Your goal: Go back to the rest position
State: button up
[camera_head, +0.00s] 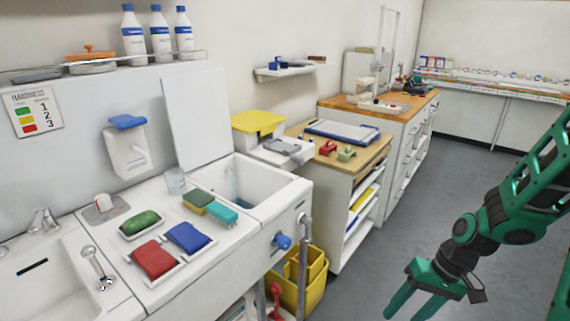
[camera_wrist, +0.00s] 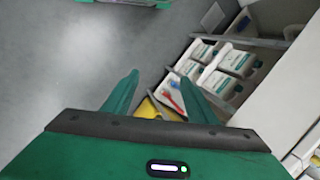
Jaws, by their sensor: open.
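My gripper (camera_head: 412,290) is green and black and hangs at the lower right of the head view, over the grey floor (camera_head: 375,240). Its two fingers are spread with nothing between them. In the wrist view, my gripper (camera_wrist: 155,92) points down past the side of the counter, its fingers apart and empty. My green arm reaches in from the right edge of the head view.
A white sink counter (camera_head: 207,262) with red, blue and green pads stands left. A yellow bucket (camera_head: 312,284) sits by its end. Shelved cabinets (camera_head: 350,222) line the wall. Packages (camera_wrist: 232,60) lie on a low shelf.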

jog(key=s+d+r+m+h, duration=0.2)
jog(key=s+d+r, duration=0.4)
jog(key=s+r, duration=0.1)
jog(key=s+d+r+m+h, duration=0.2)
jog(key=s+d+r, duration=0.4)
jog(key=r, duration=0.4)
jog(key=shift+s+r+m, duration=0.2)
jog(key=shift+s+m, duration=0.4)
jog(key=shift+w+f, duration=0.25)
jog(key=shift+w, duration=0.35)
